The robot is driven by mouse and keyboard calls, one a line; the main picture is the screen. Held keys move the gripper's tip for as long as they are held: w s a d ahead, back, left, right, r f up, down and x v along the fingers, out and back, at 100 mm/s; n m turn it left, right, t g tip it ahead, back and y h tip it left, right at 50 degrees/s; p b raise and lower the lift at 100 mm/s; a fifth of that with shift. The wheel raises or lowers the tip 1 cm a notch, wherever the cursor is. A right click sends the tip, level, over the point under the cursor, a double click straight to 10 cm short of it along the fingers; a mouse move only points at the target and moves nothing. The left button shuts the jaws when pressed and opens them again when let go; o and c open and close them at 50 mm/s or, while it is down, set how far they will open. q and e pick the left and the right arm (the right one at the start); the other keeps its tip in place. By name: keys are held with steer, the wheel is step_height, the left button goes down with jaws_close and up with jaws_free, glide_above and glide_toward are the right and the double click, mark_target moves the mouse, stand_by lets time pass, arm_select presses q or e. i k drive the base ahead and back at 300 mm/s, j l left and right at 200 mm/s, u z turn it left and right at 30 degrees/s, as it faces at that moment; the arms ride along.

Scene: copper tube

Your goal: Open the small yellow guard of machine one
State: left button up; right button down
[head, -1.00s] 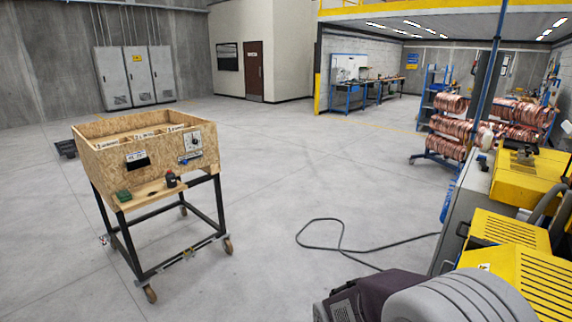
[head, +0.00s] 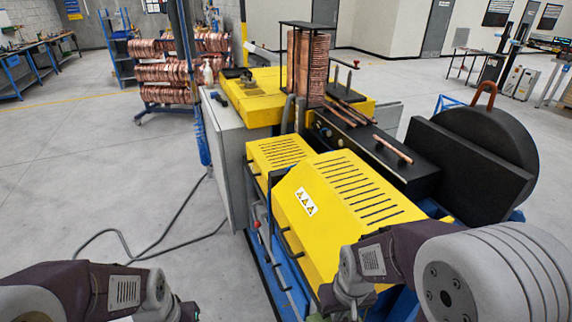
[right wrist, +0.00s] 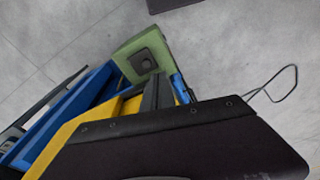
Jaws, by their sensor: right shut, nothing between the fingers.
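The machine in front of me has a small yellow guard (head: 278,151), slatted on top and lying closed. A larger yellow guard (head: 345,192) with slots and a warning label stands right next to it, nearer to me. A dark handle bar runs along the guards' left side. My right arm comes in at the lower right of the head view, in front of the large guard. In the right wrist view my right gripper (right wrist: 158,88) is shut and empty, above a yellow and blue part of the machine.
A grey cabinet door (head: 228,160) stands at the machine's left side. Copper tubes (head: 392,150) lie on the black top behind, and a large black disc (head: 485,155) is at the right. A cable (head: 165,230) lies on the floor at left, which is otherwise clear.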

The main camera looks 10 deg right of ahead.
mark_target(263, 156)
steer(key=i+j+u, duration=0.1)
steer(key=i+j, duration=0.4)
steer(key=j, duration=0.15)
steer(key=i+j+u, duration=0.1)
steer(key=i+j, duration=0.45)
steer(key=i+l+u, duration=0.1)
steer(key=i+l, duration=0.2)
steer(key=i, duration=0.2)
